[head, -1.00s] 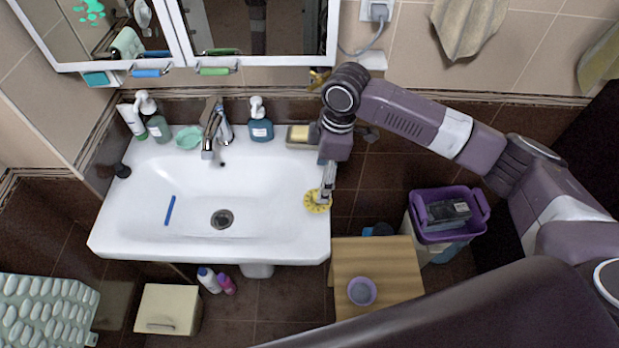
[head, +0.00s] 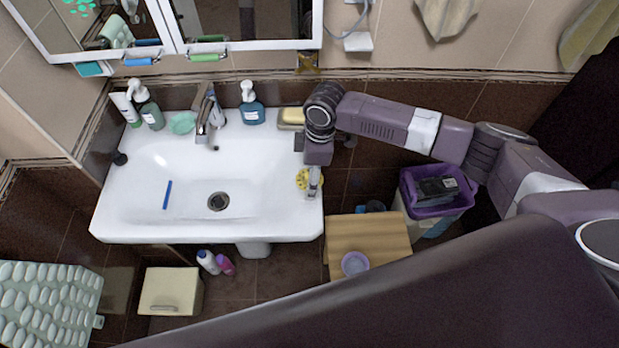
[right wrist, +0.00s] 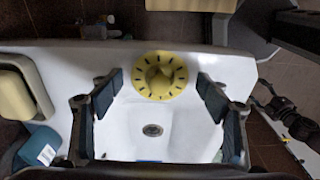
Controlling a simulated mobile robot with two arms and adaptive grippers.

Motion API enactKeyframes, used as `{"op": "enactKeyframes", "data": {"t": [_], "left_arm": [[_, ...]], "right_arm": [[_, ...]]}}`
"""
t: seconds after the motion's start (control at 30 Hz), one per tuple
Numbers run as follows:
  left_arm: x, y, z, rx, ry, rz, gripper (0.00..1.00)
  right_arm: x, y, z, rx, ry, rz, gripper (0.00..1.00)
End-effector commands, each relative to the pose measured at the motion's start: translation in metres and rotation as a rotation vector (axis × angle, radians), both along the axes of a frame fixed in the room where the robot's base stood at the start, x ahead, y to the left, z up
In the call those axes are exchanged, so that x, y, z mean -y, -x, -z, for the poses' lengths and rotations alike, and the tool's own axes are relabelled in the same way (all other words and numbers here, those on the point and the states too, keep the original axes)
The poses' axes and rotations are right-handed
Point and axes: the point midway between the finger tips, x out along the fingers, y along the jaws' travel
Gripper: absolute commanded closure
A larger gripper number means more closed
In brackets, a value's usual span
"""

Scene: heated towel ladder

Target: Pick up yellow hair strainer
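The yellow hair strainer (head: 302,179) is a round, flat disc on the right rim of the white sink (head: 262,212). In the right wrist view the strainer (right wrist: 160,76) shows dark slots around its edge and a raised knob in the middle. My right gripper (head: 314,190) is over the strainer's right side in the head view and hides part of it. In the right wrist view the right gripper (right wrist: 159,92) is open, with one finger on each side of the strainer and gaps between. My left gripper is not in view.
A faucet (head: 207,117), a soap bottle (head: 251,108) and a soap dish (head: 291,117) stand along the sink's back. A blue stick (head: 167,194) lies in the basin near the drain (head: 218,201). A wooden stool (head: 368,236) is below right, beside a purple basket (head: 437,195).

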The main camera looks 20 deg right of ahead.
Motion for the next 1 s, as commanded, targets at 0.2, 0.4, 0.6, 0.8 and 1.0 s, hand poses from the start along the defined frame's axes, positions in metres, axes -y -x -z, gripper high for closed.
{"op": "enactKeyframes", "data": {"t": [0.2,0.4,0.6,0.8,1.0], "left_arm": [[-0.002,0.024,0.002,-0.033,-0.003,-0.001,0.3],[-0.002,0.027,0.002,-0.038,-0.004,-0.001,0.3],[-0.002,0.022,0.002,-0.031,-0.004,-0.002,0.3],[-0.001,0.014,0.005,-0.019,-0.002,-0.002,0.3],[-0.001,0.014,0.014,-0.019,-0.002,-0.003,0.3]], "right_arm": [[0.0,0.0,0.0,0.0,0.0,0.001,0.56],[0.0,0.0,-0.001,0.0,0.0,0.001,0.63],[0.0,-0.001,-0.003,0.001,-0.001,0.001,0.63],[0.0,-0.001,-0.019,0.002,-0.001,0.001,0.63],[0.0,-0.002,-0.062,0.008,-0.001,-0.001,0.63]]}}
